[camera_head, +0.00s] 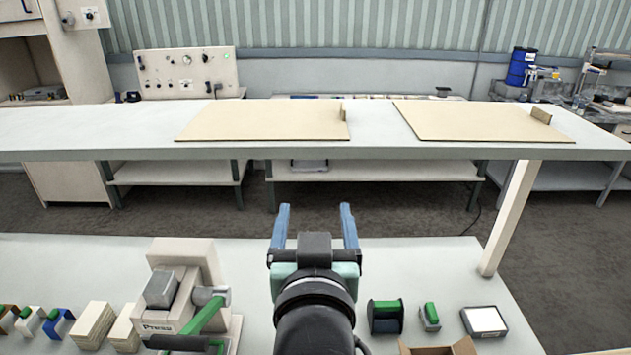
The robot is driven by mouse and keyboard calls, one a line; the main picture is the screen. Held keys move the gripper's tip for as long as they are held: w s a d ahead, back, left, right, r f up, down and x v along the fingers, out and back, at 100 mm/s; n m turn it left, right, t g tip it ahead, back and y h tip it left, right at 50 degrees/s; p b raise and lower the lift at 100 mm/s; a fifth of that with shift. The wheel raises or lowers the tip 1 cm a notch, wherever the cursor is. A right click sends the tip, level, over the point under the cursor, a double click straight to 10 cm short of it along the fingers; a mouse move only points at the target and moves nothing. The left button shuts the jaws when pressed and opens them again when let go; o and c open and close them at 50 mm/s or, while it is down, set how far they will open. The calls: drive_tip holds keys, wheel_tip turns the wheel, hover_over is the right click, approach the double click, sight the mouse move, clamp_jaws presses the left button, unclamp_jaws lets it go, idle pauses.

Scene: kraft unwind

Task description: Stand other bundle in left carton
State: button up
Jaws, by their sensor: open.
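My gripper (314,215) is open and empty, its two blue fingers pointing away over the near table. Two cream bundles, a left one (90,322) and a right one (126,330), stand at the lower left beside the press, well left of my gripper. Which of them is the other bundle I cannot tell. A brown carton (461,346) shows only its upper edge at the bottom, right of my arm. A sliver of brown (600,352) at the bottom right may be a second carton. The insides of both are hidden.
A press (178,290) with a green handle stands between the bundles and my arm. A green-and-black spool (385,316), a green-handled tool (430,316) and a white-topped box (484,321) stand right. A raised shelf (85,130) crosses behind, on a post (510,220).

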drive_tip(key=s+r+t, duration=0.3)
drive_tip(key=s+r, duration=0.1)
drive_tip(key=r, duration=0.5)
drive_tip(key=s+r+t, duration=0.4)
drive_tip(key=r, duration=0.6)
drive_tip(key=s+r+t, duration=0.3)
drive_tip(key=s+r, duration=0.2)
drive_tip(key=r, duration=0.5)
drive_tip(key=shift+w+r, duration=0.1)
